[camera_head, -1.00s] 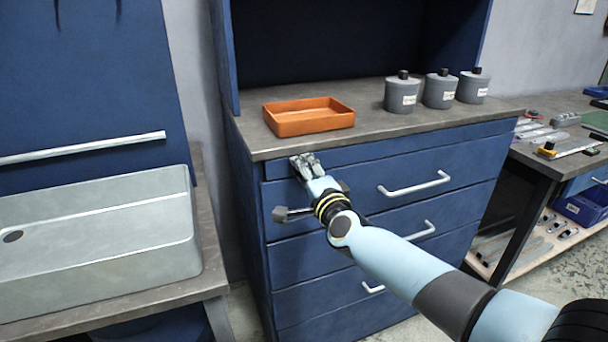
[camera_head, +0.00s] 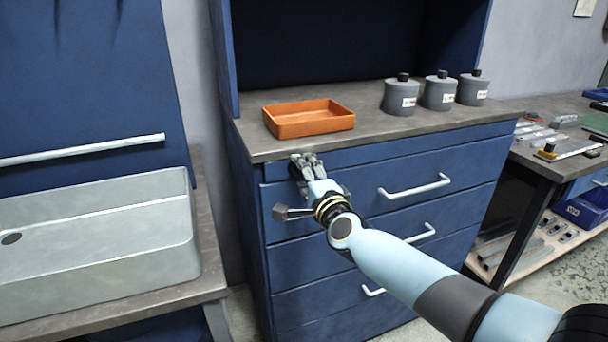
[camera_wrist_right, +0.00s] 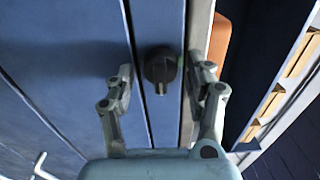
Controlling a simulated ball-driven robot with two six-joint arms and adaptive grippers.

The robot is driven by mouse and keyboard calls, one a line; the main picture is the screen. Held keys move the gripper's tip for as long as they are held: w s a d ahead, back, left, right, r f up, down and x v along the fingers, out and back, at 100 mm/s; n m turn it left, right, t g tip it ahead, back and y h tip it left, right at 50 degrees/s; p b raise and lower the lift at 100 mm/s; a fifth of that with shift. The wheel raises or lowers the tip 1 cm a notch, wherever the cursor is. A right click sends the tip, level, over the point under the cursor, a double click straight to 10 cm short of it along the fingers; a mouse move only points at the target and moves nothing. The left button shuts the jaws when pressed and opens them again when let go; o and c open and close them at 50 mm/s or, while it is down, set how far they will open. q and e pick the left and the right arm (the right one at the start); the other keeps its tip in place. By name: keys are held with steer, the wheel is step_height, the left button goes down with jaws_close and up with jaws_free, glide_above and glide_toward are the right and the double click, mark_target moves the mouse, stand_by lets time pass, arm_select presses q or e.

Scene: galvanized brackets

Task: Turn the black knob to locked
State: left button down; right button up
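The black knob (camera_wrist_right: 160,66) is a round dark knob on the blue front of the drawer cabinet (camera_head: 285,255), in the right wrist view. A narrow ridge on it runs roughly up and down in that picture. My right gripper (camera_wrist_right: 166,72) is open, with one finger on each side of the knob and a visible gap to both. In the head view my right gripper (camera_head: 305,164) is at the upper left of the cabinet front, just below the worktop edge, and hides the knob. No lock marking is readable. My left gripper is not in view.
An orange tray (camera_head: 310,131) and three grey lidded canisters (camera_head: 400,98) stand on the cabinet worktop. Drawer handles (camera_head: 415,188) stick out to the right of my gripper. A grey sink (camera_head: 100,245) is at left, and a bench with metal parts (camera_head: 560,145) at right.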

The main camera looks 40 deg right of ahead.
steer(key=v, duration=1.2)
stand_by(0.4)
